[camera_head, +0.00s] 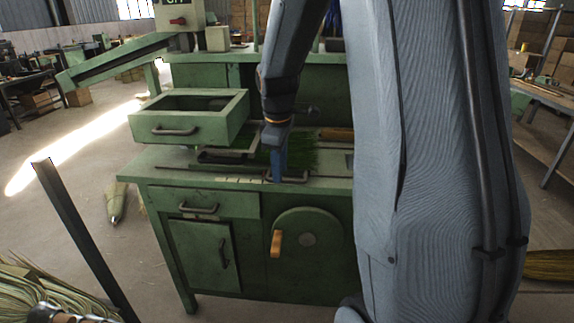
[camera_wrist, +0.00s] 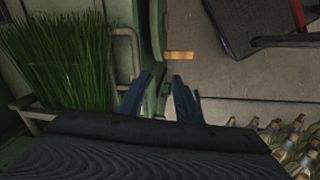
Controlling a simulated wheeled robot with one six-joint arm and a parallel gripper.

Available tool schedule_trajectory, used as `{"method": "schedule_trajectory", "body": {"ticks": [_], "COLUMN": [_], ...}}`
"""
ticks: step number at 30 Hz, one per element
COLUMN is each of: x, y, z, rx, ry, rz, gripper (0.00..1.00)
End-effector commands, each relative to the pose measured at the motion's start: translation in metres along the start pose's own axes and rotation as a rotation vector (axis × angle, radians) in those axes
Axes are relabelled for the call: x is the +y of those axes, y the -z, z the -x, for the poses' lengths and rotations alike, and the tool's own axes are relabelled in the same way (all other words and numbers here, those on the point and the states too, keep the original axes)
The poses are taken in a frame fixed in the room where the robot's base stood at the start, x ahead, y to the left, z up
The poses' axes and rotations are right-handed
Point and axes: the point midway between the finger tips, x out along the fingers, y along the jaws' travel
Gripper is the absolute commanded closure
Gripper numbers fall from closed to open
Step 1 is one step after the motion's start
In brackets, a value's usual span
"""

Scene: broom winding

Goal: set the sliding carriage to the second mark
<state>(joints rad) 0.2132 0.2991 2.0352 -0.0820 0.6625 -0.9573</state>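The sliding carriage appears to be the low metal frame (camera_head: 222,160) bearing green bristles (camera_head: 305,155) on the green machine's top. A metal bar handle (camera_head: 296,181) is on its front side. Pale marks (camera_head: 238,181) run along the front edge of the machine top, left of the handle; their numbering is too small to read. My gripper (camera_head: 279,176) points down at the handle's left part. In the wrist view its two blue fingers (camera_wrist: 163,84) are apart with nothing held between them. The handle (camera_wrist: 134,50) lies just left of the fingers there, beside the bristles (camera_wrist: 60,65).
An open green drawer-like box (camera_head: 185,127) stands over the machine top at left. A dark post (camera_head: 80,235) stands at front left.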

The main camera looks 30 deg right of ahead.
Motion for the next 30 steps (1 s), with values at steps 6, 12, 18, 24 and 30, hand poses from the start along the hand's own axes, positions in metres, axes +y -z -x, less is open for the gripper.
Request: {"method": "schedule_trajectory", "body": {"ticks": [6, 12, 18, 24, 30], "x": [0.046, 0.048, 0.049, 0.050, 0.050], "y": [-0.006, -0.007, -0.007, -0.006, -0.006], "z": [0.009, -0.014, -0.045, -0.062, -0.067], "rx": [-0.007, -0.008, -0.008, -0.007, -0.006], "ry": [-0.029, -0.028, -0.029, -0.032, -0.032], "rz": [0.153, 0.164, 0.163, 0.162, 0.162], "gripper": [0.69, 0.69, 0.69, 0.69, 0.69]}}
